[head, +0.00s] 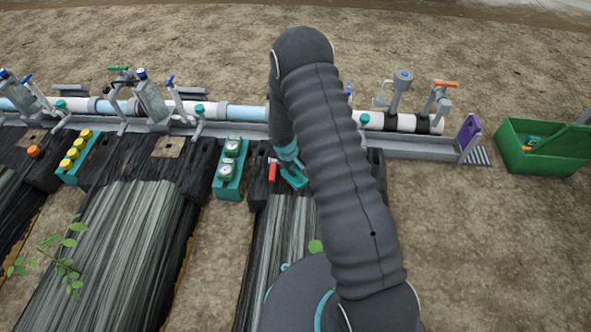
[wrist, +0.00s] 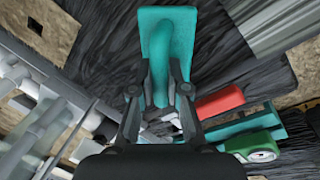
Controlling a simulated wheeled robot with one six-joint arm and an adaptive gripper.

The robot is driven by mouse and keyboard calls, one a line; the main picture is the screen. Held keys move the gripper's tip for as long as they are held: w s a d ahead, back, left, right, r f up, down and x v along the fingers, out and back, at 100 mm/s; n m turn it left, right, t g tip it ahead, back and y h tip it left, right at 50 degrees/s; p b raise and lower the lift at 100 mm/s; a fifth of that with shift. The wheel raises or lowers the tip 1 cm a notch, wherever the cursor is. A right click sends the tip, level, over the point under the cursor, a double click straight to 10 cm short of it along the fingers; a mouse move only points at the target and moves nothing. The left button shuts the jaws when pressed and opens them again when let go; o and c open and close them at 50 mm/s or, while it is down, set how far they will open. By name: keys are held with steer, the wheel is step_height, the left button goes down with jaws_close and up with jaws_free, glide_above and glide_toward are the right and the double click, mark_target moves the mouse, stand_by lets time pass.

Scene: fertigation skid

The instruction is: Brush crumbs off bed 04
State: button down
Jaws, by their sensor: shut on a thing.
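My gripper (wrist: 160,82) is shut on the upright handle of a teal tool (wrist: 178,24) with a flat plate, perhaps a hand brush; no bristles show. In the head view the tool (head: 295,178) is low over the top end of the bed (head: 283,228) under my arm. I cannot tell whether it touches the black, wrinkled film. My arm hides my fingers and much of this bed there. Small grey-white pieces (wrist: 163,122) show beyond the fingers in the wrist view; I cannot tell whether they are crumbs. No bed number is readable.
A red block (head: 272,171) is just left of the tool. A teal box with two gauges (head: 229,172) stands further left, and a teal rack with yellow knobs (head: 74,158) beyond. A pipe run (head: 245,113) crosses behind. A green crate (head: 545,160) is at right; bare soil lies before it.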

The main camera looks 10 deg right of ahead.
mark_target(285, 174)
steer(key=shift+w+a+r+b, duration=0.1)
steer(key=shift+w+a+b, duration=0.15)
steer(key=shift+a, duration=0.5)
steer(key=shift+w+a+r+b, duration=0.1)
steer(key=shift+w+a, duration=0.2)
steer(key=shift+a, duration=0.45)
steer(key=shift+s+d+r+b, duration=0.1)
steer(key=shift+s+d+b, duration=0.15)
steer(key=shift+d, duration=0.45)
steer(key=shift+s+d+f+b, duration=0.1)
steer(key=shift+s+d, duration=0.1)
steer(key=shift+d, duration=0.45)
steer(key=shift+s+d+r+b, duration=0.1)
steer(key=shift+s+d+b, duration=0.15)
steer(key=shift+d, duration=0.45)
steer(key=shift+r+p, duration=2)
steer(key=shift+r, duration=0.95)
steer(key=shift+r+p, duration=0.75)
steer(key=shift+r, duration=0.8)
